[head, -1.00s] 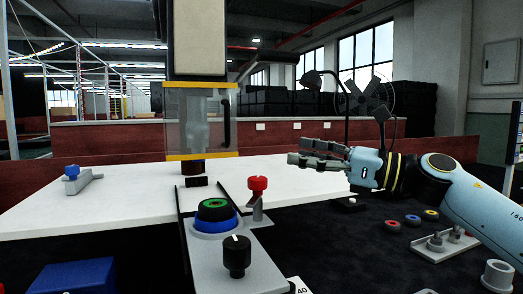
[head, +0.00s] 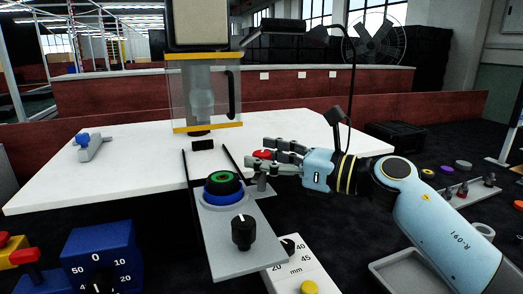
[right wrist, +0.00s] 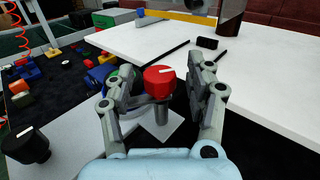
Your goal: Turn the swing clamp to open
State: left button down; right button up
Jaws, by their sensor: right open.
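A swing clamp has a red knob (head: 262,155) on a grey post and base at the right edge of the grey plate. In the right wrist view the red knob (right wrist: 160,80) stands upright between the two fingers, with a white line on its top. My right gripper (head: 272,150) is open around the knob. In the right wrist view the fingers (right wrist: 160,70) stand on either side of it, and a gap shows at the right finger; contact on the left cannot be told. In the head view the fingers hide part of the clamp. My left gripper is not in view.
A green-and-black button on a blue ring (head: 223,185) and a black knob (head: 244,232) sit on the grey plate (head: 240,265). A blue-knobbed clamp (head: 92,147) lies on the white table (head: 90,185). A clear guarded machine (head: 202,95) stands behind. A blue dial box (head: 103,255) is front left.

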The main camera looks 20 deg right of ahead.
jog(key=shift+w+a, duration=0.35)
jog(key=shift+a, duration=0.05)
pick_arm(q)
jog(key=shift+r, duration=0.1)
pick_arm(e)
jog(key=shift+c, duration=0.2)
grip_shut()
jog(key=shift+f+n+g+y+b, duration=0.2)
jog(key=shift+n+g+y+b, duration=0.15)
jog(key=shift+b, duration=0.3)
jog(key=n+g+y+b, duration=0.2)
jog(key=g+b, duration=0.1)
jog(key=b, duration=0.3)
jog(key=n+g+y+b, duration=0.2)
jog(key=n+g+b, duration=0.1)
jog(key=g+b, duration=0.1)
jog(key=shift+f+b, duration=0.15)
jog(key=shift+b, duration=0.75)
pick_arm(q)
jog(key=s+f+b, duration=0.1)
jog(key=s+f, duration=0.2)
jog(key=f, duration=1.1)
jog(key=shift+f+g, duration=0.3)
pick_arm(e)
jog(key=shift+r+n+g+y, duration=0.25)
jog(key=shift+n+g+y, duration=0.1)
jog(key=shift+n+g, duration=0.4)
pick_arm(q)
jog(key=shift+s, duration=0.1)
